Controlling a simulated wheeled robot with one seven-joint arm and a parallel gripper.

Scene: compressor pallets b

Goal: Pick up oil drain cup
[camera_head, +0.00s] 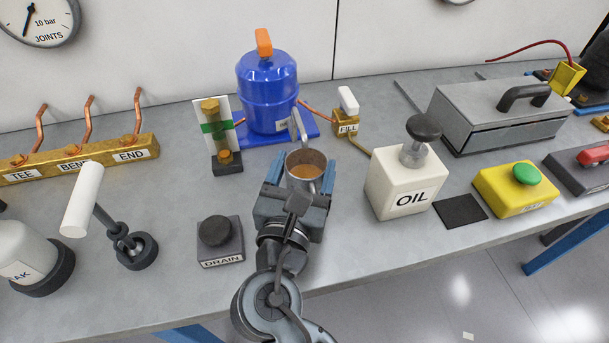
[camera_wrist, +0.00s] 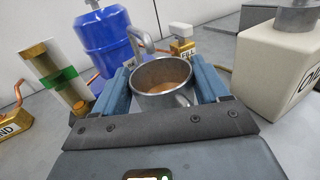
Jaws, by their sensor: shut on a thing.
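The oil drain cup (camera_head: 305,166) is a grey metal cup with brownish liquid in it. In the head view it sits between the two blue fingers of my gripper (camera_head: 302,178), in front of the blue compressor (camera_head: 268,92). In the wrist view the cup (camera_wrist: 163,84) is upright between the fingers of my gripper (camera_wrist: 165,88), with its handle towards me. My gripper is shut on it. A bent metal spout (camera_wrist: 138,42) stands just behind the cup's rim. The cup's base is hidden, so I cannot tell whether it touches the bench.
The white OIL container (camera_head: 404,182) stands to the right. The DRAIN button (camera_head: 217,236) is at front left. A sight-glass block with a green band (camera_head: 216,135) and the FILL valve (camera_head: 346,122) flank the compressor. The bench (camera_head: 340,235) is clear right of my gripper.

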